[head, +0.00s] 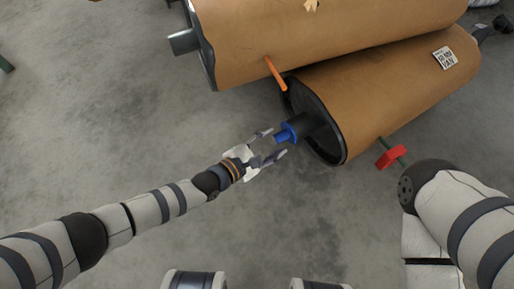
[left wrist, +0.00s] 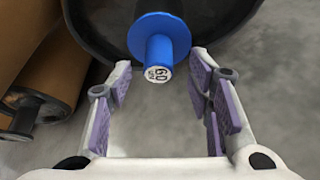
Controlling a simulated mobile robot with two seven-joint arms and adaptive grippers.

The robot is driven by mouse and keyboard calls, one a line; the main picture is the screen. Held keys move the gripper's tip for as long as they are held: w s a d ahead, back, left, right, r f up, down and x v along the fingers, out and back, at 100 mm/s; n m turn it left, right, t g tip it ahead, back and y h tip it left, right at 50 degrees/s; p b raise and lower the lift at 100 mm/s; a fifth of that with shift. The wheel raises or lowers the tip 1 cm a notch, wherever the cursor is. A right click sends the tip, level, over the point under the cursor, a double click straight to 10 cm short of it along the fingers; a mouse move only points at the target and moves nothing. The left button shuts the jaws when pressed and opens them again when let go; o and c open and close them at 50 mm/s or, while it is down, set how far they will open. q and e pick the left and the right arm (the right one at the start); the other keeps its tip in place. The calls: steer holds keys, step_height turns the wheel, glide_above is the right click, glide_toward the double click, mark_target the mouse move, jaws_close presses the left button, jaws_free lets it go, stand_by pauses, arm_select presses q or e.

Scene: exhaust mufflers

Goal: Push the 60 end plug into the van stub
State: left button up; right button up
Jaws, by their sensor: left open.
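The blue end plug (head: 284,134) sits at the mouth of the dark stub (head: 314,124) on the lower brown-wrapped muffler (head: 370,95). In the left wrist view the plug (left wrist: 159,48) shows a wide flange and a narrower handle, with a mark like an upside-down 60 on its end. I cannot tell how deep it sits. My left gripper (head: 270,144) is open and empty, its fingers just short of the plug, on either side of its line. The fingers (left wrist: 165,100) also show in the left wrist view, apart from the plug. My right gripper is out of view.
Another wrapped muffler (head: 330,30) lies behind, with a grey stub (head: 184,41) at its left end. An orange rod (head: 276,74) stands between the two. A red block (head: 390,157) is at the lower muffler's right side.

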arm_select(q)
steer(key=v, duration=0.9)
steer(key=shift+a, duration=0.15)
steer(key=shift+s, duration=0.2)
